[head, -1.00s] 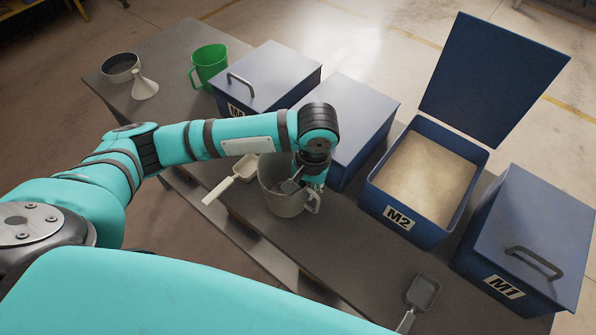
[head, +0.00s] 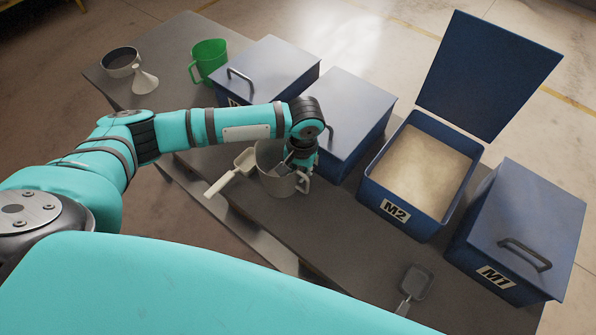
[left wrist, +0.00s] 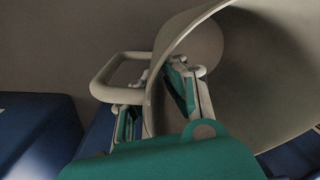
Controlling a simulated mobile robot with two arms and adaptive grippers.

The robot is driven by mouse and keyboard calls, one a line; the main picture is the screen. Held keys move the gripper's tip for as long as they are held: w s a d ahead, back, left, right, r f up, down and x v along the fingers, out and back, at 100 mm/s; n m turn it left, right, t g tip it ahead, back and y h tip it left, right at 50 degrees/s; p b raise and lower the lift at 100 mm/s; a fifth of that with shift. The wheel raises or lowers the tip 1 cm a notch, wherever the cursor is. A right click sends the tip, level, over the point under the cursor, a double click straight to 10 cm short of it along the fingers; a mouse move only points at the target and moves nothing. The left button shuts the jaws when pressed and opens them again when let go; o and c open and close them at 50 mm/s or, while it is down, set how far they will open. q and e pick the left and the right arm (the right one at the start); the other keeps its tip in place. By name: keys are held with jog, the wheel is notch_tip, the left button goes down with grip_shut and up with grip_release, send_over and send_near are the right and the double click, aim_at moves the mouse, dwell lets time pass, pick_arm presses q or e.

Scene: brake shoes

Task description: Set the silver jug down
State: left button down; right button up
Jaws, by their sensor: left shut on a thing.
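The silver jug (head: 270,182) is in the head view, over the dark table (head: 330,235) in front of the closed blue boxes. It looks upright, with its handle (head: 303,182) to the right. I cannot tell whether its base touches the table. My left gripper (head: 297,161) is shut on the jug's wall near the rim, beside the handle. In the left wrist view, the wall of the jug (left wrist: 235,70) runs between the fingers (left wrist: 160,90), one inside and one outside. The right gripper is not seen.
A pale scoop (head: 231,172) lies close left of the jug. A grey scoop (head: 414,284) lies at the front right. An open bin of pale powder (head: 420,175) and closed box M1 (head: 520,230) stand right.

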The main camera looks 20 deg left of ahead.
pick_arm(q)
jog(key=c, duration=1.5)
grip_release()
jog(key=shift+r, duration=0.1)
